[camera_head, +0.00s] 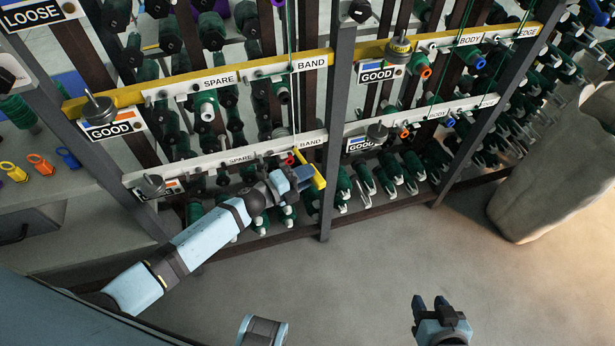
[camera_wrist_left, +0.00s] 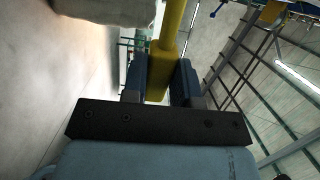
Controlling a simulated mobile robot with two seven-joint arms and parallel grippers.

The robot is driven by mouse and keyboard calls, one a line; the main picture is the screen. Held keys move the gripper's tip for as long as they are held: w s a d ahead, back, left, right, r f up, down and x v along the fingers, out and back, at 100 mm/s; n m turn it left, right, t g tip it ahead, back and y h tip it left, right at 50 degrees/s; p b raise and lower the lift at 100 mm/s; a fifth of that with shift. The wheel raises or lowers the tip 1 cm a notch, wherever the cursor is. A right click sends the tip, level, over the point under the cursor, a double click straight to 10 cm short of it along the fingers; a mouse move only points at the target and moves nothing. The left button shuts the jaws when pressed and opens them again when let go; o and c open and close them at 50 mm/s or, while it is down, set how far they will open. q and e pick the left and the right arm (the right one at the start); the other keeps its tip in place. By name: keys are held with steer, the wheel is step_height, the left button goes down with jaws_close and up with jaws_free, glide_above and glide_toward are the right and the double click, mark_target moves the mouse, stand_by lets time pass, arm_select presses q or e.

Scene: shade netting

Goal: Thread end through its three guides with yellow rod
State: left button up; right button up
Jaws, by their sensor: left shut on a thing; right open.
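My left gripper (camera_head: 302,178) is shut on the yellow rod (camera_head: 318,169), in front of the lower rail by the BAND label. In the left wrist view the rod (camera_wrist_left: 174,35) stands between both fingers (camera_wrist_left: 160,82). The rod's upper end is close to a small red piece (camera_head: 288,160) on the rail; I cannot tell whether they touch. A thin green thread (camera_head: 293,100) runs down near there, but its end is not clear. Small fittings sit along the rails; I cannot tell which are the three guides. My right gripper (camera_head: 431,304) is open and empty over the floor.
A rack of green spools has a yellow upper rail (camera_head: 130,97), a white lower rail (camera_head: 200,164) and dark posts (camera_head: 337,120). Yellow, orange and blue loops (camera_head: 40,164) sit on a shelf at left. A large pale sack (camera_head: 550,165) stands at right. The front floor is clear.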

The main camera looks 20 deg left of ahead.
mark_target(316, 185)
arm_select(q)
steer(key=shift+s+d, duration=0.1)
stand_by(0.4)
steer(key=shift+s+d+p, duration=0.2)
steer(key=shift+s+d, duration=0.35)
steer(key=shift+s, duration=0.25)
steer(key=shift+s+d+p, duration=0.2)
steer(key=shift+s+d, duration=0.3)
steer(key=shift+s, duration=0.3)
